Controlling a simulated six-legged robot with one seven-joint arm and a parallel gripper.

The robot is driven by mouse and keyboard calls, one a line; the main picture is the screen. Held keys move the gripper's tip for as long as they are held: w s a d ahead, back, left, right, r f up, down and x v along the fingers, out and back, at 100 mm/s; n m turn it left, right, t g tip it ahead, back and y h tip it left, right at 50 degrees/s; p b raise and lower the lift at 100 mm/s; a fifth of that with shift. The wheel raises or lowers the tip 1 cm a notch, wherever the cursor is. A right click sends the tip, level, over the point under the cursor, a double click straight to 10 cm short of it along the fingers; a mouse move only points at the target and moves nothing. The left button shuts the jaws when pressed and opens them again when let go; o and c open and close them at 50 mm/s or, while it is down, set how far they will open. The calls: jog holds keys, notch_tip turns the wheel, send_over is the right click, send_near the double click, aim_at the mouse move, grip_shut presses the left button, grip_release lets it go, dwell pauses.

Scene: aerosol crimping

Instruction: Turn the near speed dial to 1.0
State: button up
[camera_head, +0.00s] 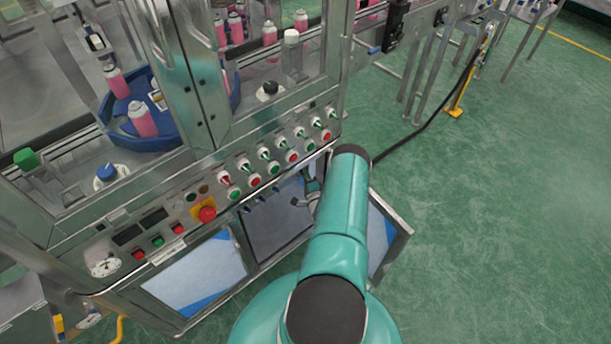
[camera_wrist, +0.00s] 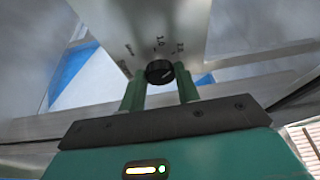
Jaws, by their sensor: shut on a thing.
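In the wrist view a small black round dial (camera_wrist: 160,71) sits on a grey panel (camera_wrist: 150,22). Printed scale marks stand above it; one, nearly straight above, seems to read 1.0, and the others are too small to read surely. A short pale line shows on the dial's face, slanting toward the right. My gripper (camera_wrist: 159,80) is shut on the dial, one green finger on each side. In the head view my gripper (camera_head: 311,190) is partly hidden by my arm at the lower front of the machine, and the dial cannot be made out.
A row of red and green buttons and switches (camera_head: 265,168) runs along the panel above my gripper. A red emergency stop (camera_head: 207,214) is to its left. An open panel door (camera_head: 392,232) stands close to the right of my arm. The green floor (camera_head: 500,220) is clear farther right.

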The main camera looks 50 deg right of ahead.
jog(key=n+t, duration=0.1)
jog(key=n, duration=0.2)
jog(key=n+t, duration=0.1)
jog(key=n, duration=0.3)
jog(key=n+t, duration=0.2)
jog(key=n, duration=0.2)
jog(key=shift+d+f+y, duration=0.2)
jog(key=shift+f+y, duration=0.1)
jog(key=shift+f, duration=0.1)
jog(key=shift+n, duration=0.3)
jog(key=o, duration=1)
jog(key=shift+s, duration=0.1)
jog(key=v, duration=1.3)
jog(key=shift+s+f, duration=0.3)
jog(key=shift+f, duration=0.05)
